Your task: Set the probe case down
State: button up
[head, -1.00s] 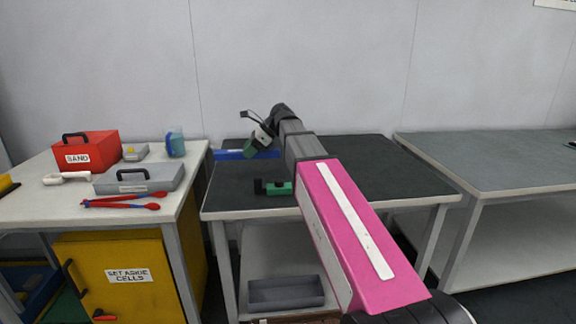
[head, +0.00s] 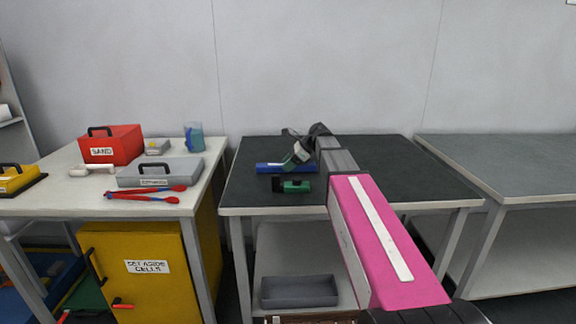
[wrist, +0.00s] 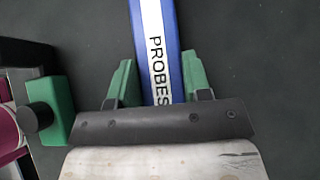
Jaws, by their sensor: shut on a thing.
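The probe case is a long blue case (head: 268,168) with a white strip. In the wrist view the strip on the case (wrist: 155,25) reads PROBES. My gripper (head: 292,161) is at the case from above, and its green fingers (wrist: 158,80) stand on both sides of the case, shut on it. The case is over the back left part of the dark-topped middle table (head: 400,180). It looks level and very low; I cannot tell whether its underside touches the top. The near end of the case is hidden under the gripper's palm in the wrist view.
A green block with a black end (head: 294,186) lies just in front of the case. The left table holds a red SAND box (head: 120,145), a grey case (head: 165,172) and red tongs (head: 145,194). The middle table's right part is clear. A grey tray (head: 300,292) sits below.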

jog(key=shift+f, duration=0.2)
jog(key=o, duration=1)
jog(key=v, duration=1.2)
jog(key=shift+r, duration=0.15)
